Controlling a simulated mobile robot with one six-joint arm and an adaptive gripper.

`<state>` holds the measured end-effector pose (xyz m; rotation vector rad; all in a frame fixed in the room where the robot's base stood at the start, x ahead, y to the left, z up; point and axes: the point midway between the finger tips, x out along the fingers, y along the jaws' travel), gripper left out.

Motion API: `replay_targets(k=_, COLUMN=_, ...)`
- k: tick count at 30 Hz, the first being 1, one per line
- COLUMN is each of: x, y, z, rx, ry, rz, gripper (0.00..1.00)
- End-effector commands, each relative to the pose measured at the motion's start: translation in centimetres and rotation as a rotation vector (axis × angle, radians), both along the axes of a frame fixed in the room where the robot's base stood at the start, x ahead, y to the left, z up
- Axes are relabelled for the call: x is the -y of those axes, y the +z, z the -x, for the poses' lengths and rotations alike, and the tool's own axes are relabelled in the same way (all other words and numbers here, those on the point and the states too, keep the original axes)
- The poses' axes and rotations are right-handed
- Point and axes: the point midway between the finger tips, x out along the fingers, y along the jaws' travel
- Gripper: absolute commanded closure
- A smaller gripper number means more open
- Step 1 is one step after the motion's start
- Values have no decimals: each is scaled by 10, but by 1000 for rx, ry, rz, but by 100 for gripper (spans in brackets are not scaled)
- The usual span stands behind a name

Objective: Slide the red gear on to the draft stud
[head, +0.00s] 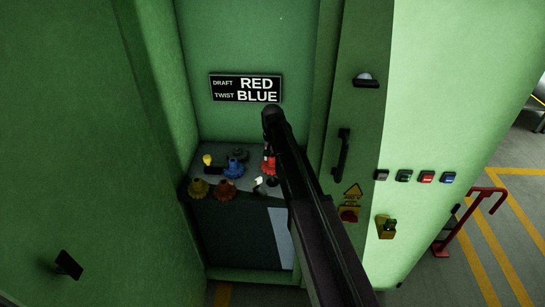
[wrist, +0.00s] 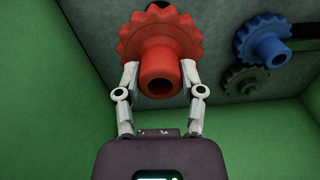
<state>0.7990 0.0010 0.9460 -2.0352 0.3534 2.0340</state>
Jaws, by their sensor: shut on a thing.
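The red gear (wrist: 160,40) has a toothed rim and a hub with a round bore. In the wrist view my gripper (wrist: 159,75) is shut on its hub, one finger each side, with the bore facing the camera. The red gear (head: 269,166) is partly hidden by my arm in the head view, where a pale part of my gripper (head: 261,184) shows below it. A dark round part (wrist: 158,4) shows behind the gear's top edge; I cannot tell whether it is the draft stud. I cannot tell whether the gear touches the panel behind.
A blue gear (wrist: 262,42) and dark grey gear (wrist: 248,79) are mounted on the panel to the right in the wrist view. Yellow (head: 198,188) and orange (head: 225,190) gears sit at the recess front. A sign (head: 246,88) reads DRAFT RED, TWIST BLUE. Green walls flank the recess.

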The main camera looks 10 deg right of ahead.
Motion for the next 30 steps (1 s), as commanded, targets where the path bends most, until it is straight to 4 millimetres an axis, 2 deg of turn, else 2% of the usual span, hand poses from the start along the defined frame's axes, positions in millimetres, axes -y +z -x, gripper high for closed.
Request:
replay_targets(k=11, x=0, y=-5, z=0, rx=0, ry=0, rz=0, gripper=100)
replay_targets(k=30, x=1, y=-43, z=0, rx=0, ry=-1, rz=0, gripper=100)
